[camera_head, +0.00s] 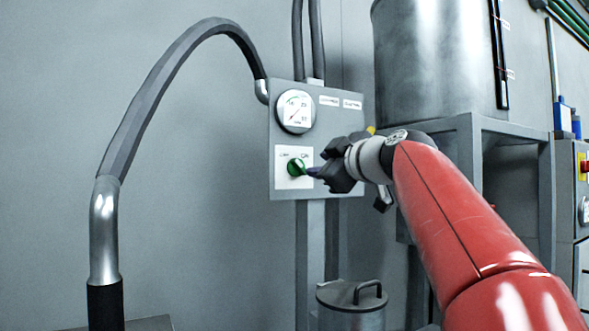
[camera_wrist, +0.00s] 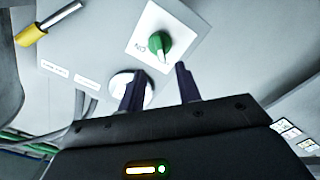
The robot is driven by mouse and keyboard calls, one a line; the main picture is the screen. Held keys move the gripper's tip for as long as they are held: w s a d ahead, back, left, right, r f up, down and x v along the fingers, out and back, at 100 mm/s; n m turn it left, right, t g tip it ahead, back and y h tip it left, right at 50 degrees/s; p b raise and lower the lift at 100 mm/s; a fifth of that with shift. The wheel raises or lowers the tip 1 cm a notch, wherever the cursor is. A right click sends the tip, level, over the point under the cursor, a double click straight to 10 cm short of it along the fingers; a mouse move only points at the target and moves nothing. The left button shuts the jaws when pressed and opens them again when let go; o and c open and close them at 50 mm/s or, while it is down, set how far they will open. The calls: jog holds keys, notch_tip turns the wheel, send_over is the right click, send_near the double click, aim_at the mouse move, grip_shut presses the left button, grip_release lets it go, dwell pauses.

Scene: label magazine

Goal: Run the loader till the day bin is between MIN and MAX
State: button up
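A green rotary knob (camera_head: 296,166) sits on a white plate on the grey control panel (camera_head: 320,115). It also shows in the wrist view (camera_wrist: 160,43), with a pale pointer mark and an ON label beside it. My gripper (camera_head: 314,172) is at the knob's right in the head view. In the wrist view its two dark fingers (camera_wrist: 158,80) are apart, with the knob just beyond their tips; contact cannot be told. A large metal bin (camera_head: 430,60) stands upper right, with a dark vertical sight strip (camera_head: 499,55) and two small tags. The level cannot be read.
A round dial gauge (camera_head: 295,111) is above the knob. A thick grey hose (camera_head: 150,100) arches to the panel from the left. A lidded metal canister (camera_head: 350,300) stands below. A yellow-ended handle (camera_wrist: 32,35) shows near the panel in the wrist view.

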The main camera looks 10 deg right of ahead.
aim_at(301, 166)
jog(key=p+x, duration=0.2)
jog(key=x, duration=0.4)
jog(key=shift+w+r+p, duration=0.1)
jog(key=shift+p, duration=0.2)
jog(key=shift+w+a, duration=0.2)
jog(key=shift+w, duration=0.35)
grip_shut()
